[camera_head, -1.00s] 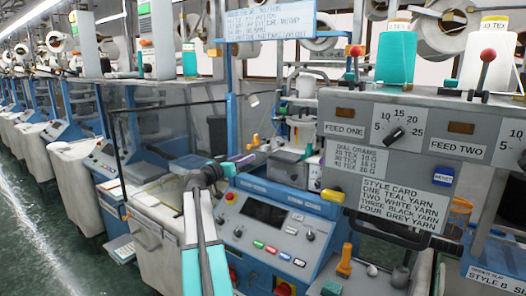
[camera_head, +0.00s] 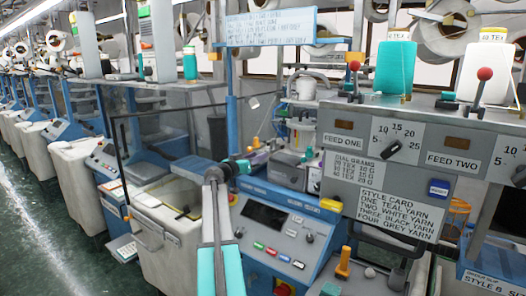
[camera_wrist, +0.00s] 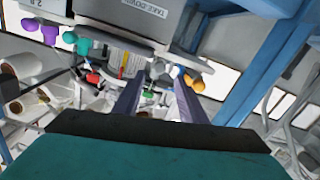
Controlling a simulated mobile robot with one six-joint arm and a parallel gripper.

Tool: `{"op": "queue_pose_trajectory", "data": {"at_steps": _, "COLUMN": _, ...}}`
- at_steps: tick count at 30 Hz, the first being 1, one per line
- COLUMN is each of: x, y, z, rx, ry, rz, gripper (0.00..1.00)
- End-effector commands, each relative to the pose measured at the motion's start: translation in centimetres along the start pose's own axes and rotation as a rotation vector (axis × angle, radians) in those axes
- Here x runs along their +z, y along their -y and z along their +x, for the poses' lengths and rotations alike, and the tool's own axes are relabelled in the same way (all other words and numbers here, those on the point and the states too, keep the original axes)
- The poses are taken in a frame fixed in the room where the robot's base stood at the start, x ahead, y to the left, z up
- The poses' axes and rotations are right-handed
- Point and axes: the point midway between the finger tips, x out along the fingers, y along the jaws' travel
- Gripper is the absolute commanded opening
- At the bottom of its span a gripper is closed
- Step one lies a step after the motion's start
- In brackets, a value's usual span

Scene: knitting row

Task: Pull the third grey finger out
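I cannot single out a third grey finger in either view. In the wrist view, small coloured parts sit under a grey housing (camera_wrist: 165,30): purple knobs (camera_wrist: 48,33), teal knobs (camera_wrist: 77,42) and an orange knob (camera_wrist: 194,83). A small pale grey piece (camera_wrist: 157,68) lies near the middle, with a green piece (camera_wrist: 148,93) close by; their exact shapes are too small to tell. My gripper (camera_wrist: 158,95) is open, its two dark fingers apart with no held thing visible. In the head view, my arm partly hides the area around my gripper (camera_head: 250,165).
A blue control panel (camera_head: 275,226) stands right of my arm. A grey feed housing (camera_head: 440,128) with a style card, dial and red-knobbed levers is at the right. A white bin (camera_head: 165,238) stands at the left. A blue post (camera_wrist: 265,65) shows in the wrist view.

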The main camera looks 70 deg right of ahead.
Motion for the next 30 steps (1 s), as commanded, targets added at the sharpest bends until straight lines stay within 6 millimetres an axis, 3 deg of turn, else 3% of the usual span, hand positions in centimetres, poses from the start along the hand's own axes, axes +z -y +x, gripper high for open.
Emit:
{"op": "queue_pose_trajectory", "data": {"at_steps": 6, "x": -0.2, "y": 0.0, "z": 3.1, "rx": 0.001, "ry": 0.001, "rz": -0.001, "gripper": 0.38}}
{"op": "queue_pose_trajectory", "data": {"at_steps": 12, "x": -0.2, "y": 0.1, "z": 4.9, "rx": -0.001, "ry": 0.0, "rz": -0.001, "gripper": 0.38}}
{"op": "queue_pose_trajectory", "data": {"at_steps": 27, "x": 0.1, "y": 0.0, "z": 5.7, "rx": 0.0, "ry": 0.0, "rz": -0.001, "gripper": 0.38}}
{"op": "queue_pose_trajectory", "data": {"at_steps": 30, "x": 0.0, "y": 0.0, "z": 5.7, "rx": 0.0, "ry": 0.0, "rz": -0.001, "gripper": 0.21}}
